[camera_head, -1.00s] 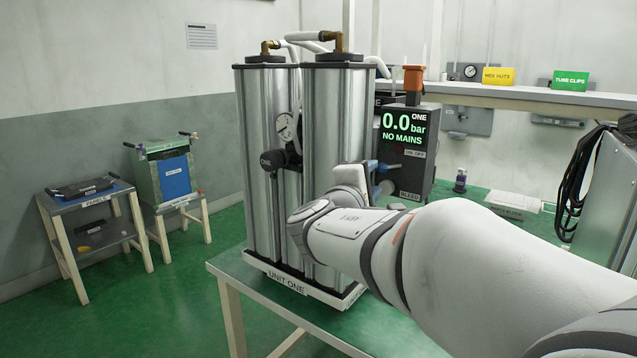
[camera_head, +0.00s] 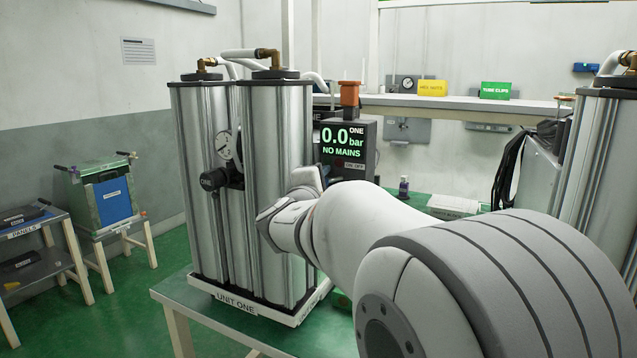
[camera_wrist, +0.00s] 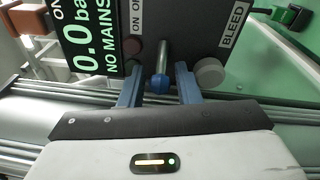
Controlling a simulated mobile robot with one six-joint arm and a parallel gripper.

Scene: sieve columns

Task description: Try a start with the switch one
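The unit one box (camera_head: 347,145) in the head view has a dark panel with a display reading 0.0 bar, NO MAINS. The same display (camera_wrist: 90,38) shows rotated in the wrist view. The switch (camera_wrist: 160,82) is a metal lever with a blue tip, close to the ON OFF label. My gripper (camera_wrist: 160,72) is open, with one blue finger on each side of the lever and a visible gap on both sides.
A grey knob (camera_wrist: 209,73) lies just beside the right finger, near the BLEED label. A dark reddish button (camera_wrist: 132,47) is close to the left finger. Two tall metal columns (camera_head: 245,190) stand left of the box. A second column unit (camera_head: 605,180) stands at far right.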

